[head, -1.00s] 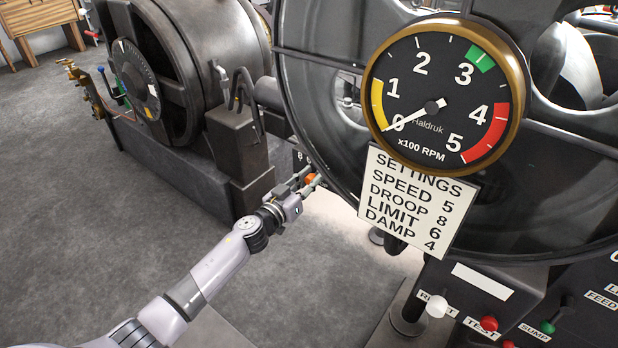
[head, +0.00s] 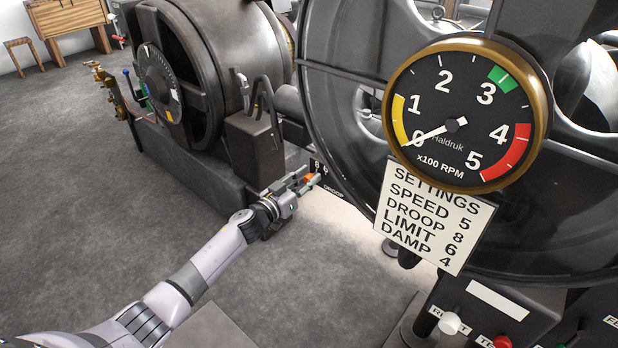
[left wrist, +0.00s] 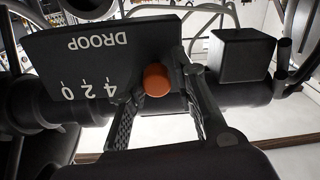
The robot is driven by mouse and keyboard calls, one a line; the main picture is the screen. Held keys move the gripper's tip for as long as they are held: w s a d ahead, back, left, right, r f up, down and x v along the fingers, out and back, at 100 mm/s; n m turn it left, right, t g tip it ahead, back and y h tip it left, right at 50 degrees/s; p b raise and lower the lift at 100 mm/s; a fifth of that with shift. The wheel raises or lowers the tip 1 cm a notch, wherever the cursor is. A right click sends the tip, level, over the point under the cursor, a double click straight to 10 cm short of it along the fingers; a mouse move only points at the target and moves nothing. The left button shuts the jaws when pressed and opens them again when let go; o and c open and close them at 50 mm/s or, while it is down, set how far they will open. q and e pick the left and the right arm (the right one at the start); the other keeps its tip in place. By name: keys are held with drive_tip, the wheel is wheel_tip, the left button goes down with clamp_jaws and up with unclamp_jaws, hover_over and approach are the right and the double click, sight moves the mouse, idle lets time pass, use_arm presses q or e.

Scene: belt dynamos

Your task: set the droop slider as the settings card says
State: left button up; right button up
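The settings card (head: 433,218) hangs under the dial and reads SPEED 5, DROOP 8, LIMIT 6, DAMP 4. The dark DROOP panel (head: 333,186) is partly behind my left gripper (head: 310,176); it shows upside down in the left wrist view (left wrist: 75,62), with 0, 2 and 4 legible. The orange slider knob (left wrist: 157,80) sits past the 4, near the high-number end. The head view shows 8 and 6 above the knob (head: 312,179); its exact mark is unclear. My left gripper's open fingers (left wrist: 163,85) straddle the knob, the left-hand finger close to it. My right gripper is out of view.
The large dial (head: 465,115) stands before a big wheel, its needle near 0. A white knob (head: 450,323) and a red one (head: 502,342) are at the bottom right. A dark machine (head: 205,60) stands behind my arm. Open floor lies left.

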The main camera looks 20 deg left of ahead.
use_arm(q)
drive_tip(key=o, duration=0.4)
drive_tip(key=shift+s+a, duration=0.1)
drive_tip(key=shift+a, duration=0.2)
drive_tip(key=shift+c, duration=0.2)
drive_tip(key=shift+d, duration=0.1)
drive_tip(key=v, duration=1.2)
drive_tip(key=shift+r, duration=0.15)
